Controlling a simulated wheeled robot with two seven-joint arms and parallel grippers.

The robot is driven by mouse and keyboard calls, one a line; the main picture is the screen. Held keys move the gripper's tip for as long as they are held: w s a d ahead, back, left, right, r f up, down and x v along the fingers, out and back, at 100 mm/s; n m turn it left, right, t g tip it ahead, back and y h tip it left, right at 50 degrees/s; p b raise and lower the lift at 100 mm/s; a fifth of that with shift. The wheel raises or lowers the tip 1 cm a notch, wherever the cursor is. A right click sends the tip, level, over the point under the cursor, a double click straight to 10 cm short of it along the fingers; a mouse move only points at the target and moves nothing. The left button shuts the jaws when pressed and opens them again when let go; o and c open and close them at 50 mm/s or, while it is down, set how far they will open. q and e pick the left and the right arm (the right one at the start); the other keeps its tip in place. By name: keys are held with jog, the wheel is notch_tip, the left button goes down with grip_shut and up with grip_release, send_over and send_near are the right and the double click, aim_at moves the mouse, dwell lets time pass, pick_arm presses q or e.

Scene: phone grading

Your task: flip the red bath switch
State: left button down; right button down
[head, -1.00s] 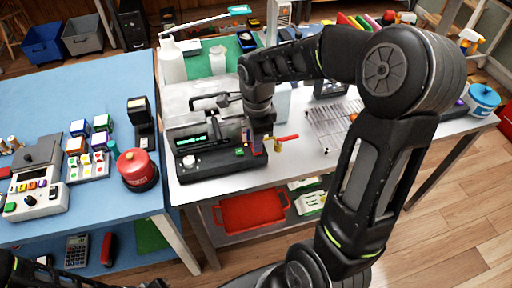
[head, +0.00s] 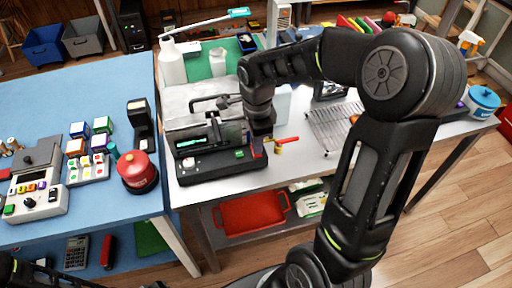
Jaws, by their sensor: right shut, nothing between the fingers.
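The bath (head: 222,172) is a metal box with a black front panel, on the grey table. Its panel shows a lit green display (head: 190,144), a pale knob (head: 189,162) and a green switch (head: 239,154). A small red switch (head: 256,150) shows at the panel's right end, partly hidden under my right wrist. My right gripper (head: 214,134) is shut and empty, in front of the panel's upper part and left of the red switch. I cannot tell whether it touches the panel. My left gripper is not in view; only part of that arm shows at bottom left.
A red-handled tool (head: 288,139) and a wire rack (head: 328,126) lie right of the bath. A white bottle (head: 172,65) stands behind it. A red tray (head: 252,215) sits on the shelf below.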

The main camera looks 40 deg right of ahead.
notch_tip(320, 180, up, 6)
jog(key=p, duration=0.3)
jog(key=shift+p, duration=0.3)
dwell(0.4)
